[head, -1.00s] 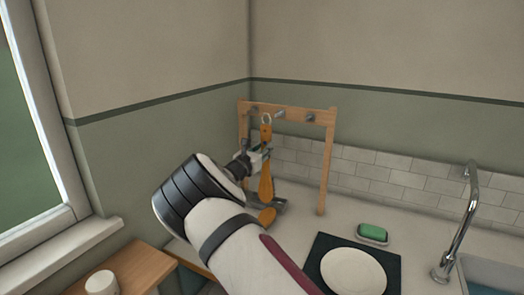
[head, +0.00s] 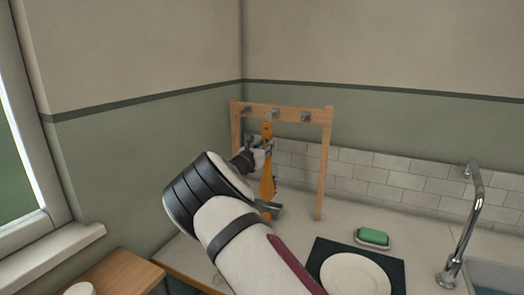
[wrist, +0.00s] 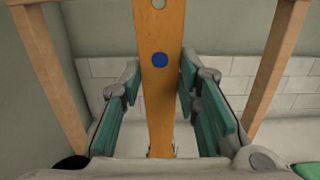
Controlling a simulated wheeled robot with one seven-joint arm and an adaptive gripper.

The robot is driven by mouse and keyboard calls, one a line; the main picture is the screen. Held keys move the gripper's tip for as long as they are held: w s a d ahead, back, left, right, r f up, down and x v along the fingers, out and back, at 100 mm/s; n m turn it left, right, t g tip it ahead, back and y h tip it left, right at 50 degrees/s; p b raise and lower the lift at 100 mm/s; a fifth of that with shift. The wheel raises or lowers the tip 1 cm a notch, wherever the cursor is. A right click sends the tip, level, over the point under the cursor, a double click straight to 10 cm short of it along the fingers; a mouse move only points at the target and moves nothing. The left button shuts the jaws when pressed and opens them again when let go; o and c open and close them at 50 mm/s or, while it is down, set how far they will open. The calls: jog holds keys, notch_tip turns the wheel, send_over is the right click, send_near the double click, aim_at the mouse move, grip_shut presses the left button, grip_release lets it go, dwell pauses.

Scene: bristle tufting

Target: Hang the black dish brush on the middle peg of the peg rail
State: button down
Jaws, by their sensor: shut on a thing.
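The brush has a long orange handle (head: 267,135) with a blue dot, also seen in the wrist view (wrist: 160,25). It hangs upright, with dark bristles low on its right side. My gripper (head: 262,150) is shut on the handle, with a teal-padded finger on each side in the wrist view (wrist: 158,92). The wooden peg rail (head: 290,112) carries three grey pegs: left, middle (head: 275,115) and right (head: 304,117). The handle's top is beside the middle peg in the picture; I cannot tell whether its loop is around it.
The rail's wooden posts (head: 324,165) stand on the counter near the corner. A white plate (head: 355,275) lies on a dark mat, with a green sponge (head: 373,236) behind it. A tap (head: 465,225) and sink are at right. A wooden surface (head: 120,275) is at lower left.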

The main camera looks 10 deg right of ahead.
jog(key=shift+w+d+f+b, duration=0.2)
jog(key=shift+w+d+b, duration=0.3)
jog(key=shift+w+b, duration=0.15)
jog(key=shift+w+d+f+b, duration=0.15)
jog(key=shift+w+d+b, duration=0.3)
jog(key=shift+w+b, duration=0.2)
jog(key=c, duration=1.1)
grip_release()
jog(key=shift+s+a, duration=0.15)
jog(key=shift+s, duration=0.05)
jog(key=shift+p+v, duration=2.75)
jog(key=shift+v, duration=0.55)
